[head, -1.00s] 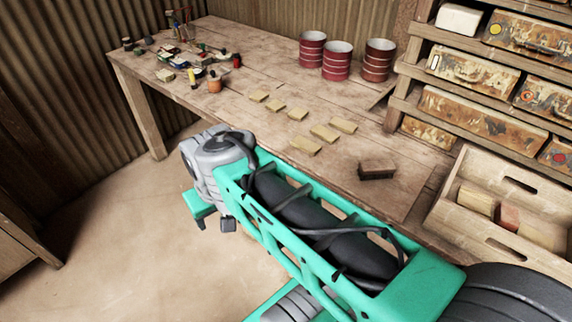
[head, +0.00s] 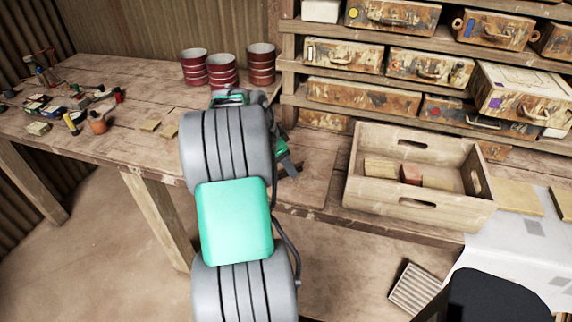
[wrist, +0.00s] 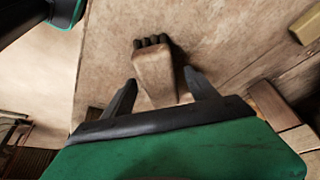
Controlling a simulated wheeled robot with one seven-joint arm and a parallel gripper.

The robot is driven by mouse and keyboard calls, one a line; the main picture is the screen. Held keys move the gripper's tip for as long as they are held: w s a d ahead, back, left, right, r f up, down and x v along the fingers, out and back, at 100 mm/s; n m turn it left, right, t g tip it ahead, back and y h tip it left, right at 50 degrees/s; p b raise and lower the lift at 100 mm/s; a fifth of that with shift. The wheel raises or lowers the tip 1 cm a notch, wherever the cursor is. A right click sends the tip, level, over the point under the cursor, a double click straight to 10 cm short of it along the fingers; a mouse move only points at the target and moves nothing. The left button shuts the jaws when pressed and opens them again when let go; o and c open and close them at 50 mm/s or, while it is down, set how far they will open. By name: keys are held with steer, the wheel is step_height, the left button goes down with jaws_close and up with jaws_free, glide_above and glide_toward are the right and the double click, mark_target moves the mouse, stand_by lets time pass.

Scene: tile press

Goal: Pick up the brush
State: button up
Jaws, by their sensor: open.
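The brush (wrist: 154,74), a tan wooden block with dark bristles at its far end, lies on the wooden table (wrist: 225,30) in the wrist view. My gripper (wrist: 160,80) is open, with one dark finger to each side of the brush's near part. I see no contact between the fingers and the brush, and the height of the fingers above it is hard to tell. In the head view my arm hides the brush, and only a small part of my gripper shows beside the arm.
A wooden crate (head: 360,185) with several blocks stands right of my arm. Three red tins (head: 193,70) stand at the back. Small tiles (head: 150,126) lie left of my arm, and a pale tile (wrist: 306,24) shows at the wrist view's upper right. Shelves hold cases (head: 430,67).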

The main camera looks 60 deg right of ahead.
steer(key=shift+d+f, duration=0.15)
steer(key=shift+f, duration=0.35)
steer(key=shift+f, duration=0.1)
jaws_close()
stand_by(0.6)
